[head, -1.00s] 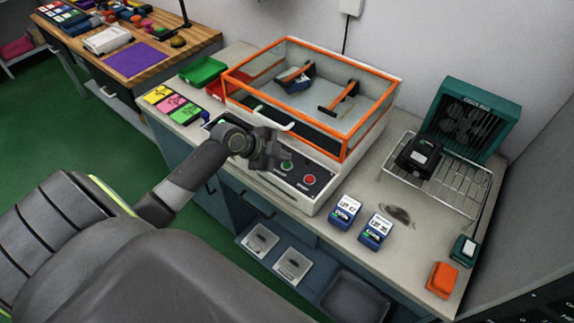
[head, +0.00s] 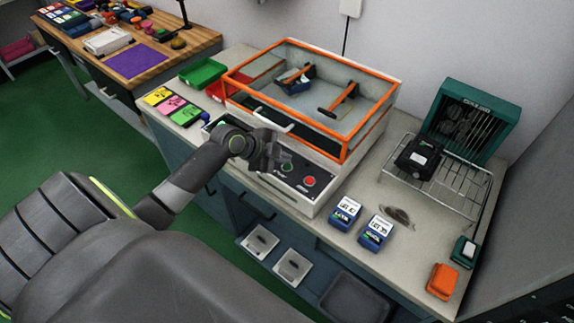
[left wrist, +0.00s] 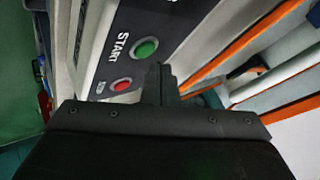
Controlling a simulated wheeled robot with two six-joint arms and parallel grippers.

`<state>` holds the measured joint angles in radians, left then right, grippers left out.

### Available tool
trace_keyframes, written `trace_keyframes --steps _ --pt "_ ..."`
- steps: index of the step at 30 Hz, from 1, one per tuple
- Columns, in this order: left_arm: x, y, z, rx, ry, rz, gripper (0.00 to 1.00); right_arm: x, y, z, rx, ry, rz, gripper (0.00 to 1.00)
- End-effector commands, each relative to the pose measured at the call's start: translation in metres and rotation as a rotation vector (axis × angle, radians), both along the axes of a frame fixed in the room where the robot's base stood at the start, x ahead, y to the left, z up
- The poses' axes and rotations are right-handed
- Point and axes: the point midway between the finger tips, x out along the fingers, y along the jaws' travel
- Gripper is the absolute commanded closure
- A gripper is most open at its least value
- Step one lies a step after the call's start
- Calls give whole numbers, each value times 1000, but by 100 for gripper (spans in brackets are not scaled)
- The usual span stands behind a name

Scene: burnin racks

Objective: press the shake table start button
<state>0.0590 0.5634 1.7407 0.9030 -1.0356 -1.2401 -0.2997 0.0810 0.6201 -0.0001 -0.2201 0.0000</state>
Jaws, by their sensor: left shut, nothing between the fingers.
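The shake table (head: 330,148) is a white box with an orange-rimmed clear enclosure on the bench. Its sloping front panel carries a green start button (head: 287,168) and a red button (head: 309,181). My left gripper (head: 276,166) is shut and empty, just left of the green button in the head view. In the left wrist view the green button (left wrist: 145,49) sits beside the word START, and the red button (left wrist: 121,85) is below it. The shut fingertips (left wrist: 159,72) appear close to the green button; whether they touch cannot be told. My right gripper is not in view.
Two blue-and-white boxes (head: 345,212) stand right of the shake table. A wire rack (head: 455,185) with a black device (head: 418,157) and a green fan unit (head: 473,118) are farther right. Coloured cards (head: 172,104) and a green tray (head: 203,73) lie left. The enclosure's white handle is close to my gripper.

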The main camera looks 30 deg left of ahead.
Motion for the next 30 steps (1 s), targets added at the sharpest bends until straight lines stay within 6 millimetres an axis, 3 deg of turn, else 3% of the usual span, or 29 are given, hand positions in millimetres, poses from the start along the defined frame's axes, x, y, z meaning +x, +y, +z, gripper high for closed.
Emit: trace_keyframes --steps 22,30 --pt "0 0 0 0 0 0 100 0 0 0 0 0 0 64" --pt "0 0 -9 0 0 0 100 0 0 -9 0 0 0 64"
